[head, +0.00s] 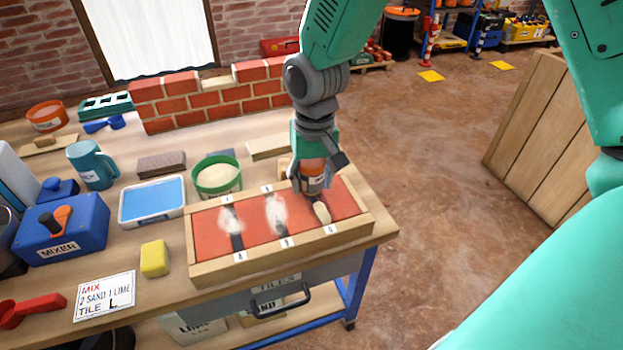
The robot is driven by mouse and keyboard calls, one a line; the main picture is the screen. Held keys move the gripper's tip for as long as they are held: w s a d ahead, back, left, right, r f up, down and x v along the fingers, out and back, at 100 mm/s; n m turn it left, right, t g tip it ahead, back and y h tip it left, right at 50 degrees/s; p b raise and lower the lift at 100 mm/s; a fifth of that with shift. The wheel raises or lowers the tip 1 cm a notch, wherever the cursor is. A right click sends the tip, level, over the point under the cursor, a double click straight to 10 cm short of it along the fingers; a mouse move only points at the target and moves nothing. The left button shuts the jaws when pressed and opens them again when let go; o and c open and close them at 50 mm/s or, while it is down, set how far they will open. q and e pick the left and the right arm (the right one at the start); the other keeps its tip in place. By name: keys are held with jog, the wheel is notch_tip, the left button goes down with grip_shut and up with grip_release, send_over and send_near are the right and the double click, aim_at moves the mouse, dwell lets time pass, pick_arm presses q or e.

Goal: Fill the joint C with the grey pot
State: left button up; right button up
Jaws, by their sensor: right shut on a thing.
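My right gripper (313,160) is shut on a small pot (314,184). The visible part of the pot is orange-brown with a grey lower part and a pale mark. The fingers hide much of it. It is just above the right part of a wooden-framed red tile panel (258,224). The panel has three dark joints with small white letter tags. The rightmost joint, seemingly joint C (321,211), has a beige heap in it, just below the pot. The left joint (233,226) and middle joint (277,216) carry white patches. My left gripper is not in view.
Left of the panel are a green-rimmed tub (217,176), a blue-filled tray (152,201), a yellow sponge (155,258) and a blue mixer (62,229). A low brick wall (215,97) stands behind. The floor right of the bench is open.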

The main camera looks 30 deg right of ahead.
aim_at(312, 161)
jog(key=shift+f, duration=0.45)
dwell(0.6)
jog(key=shift+s+f+p, duration=0.1)
jog(key=shift+p, duration=0.3)
dwell(2.0)
notch_tip(312, 161, up, 7)
jog(key=p, duration=0.8)
dwell(0.6)
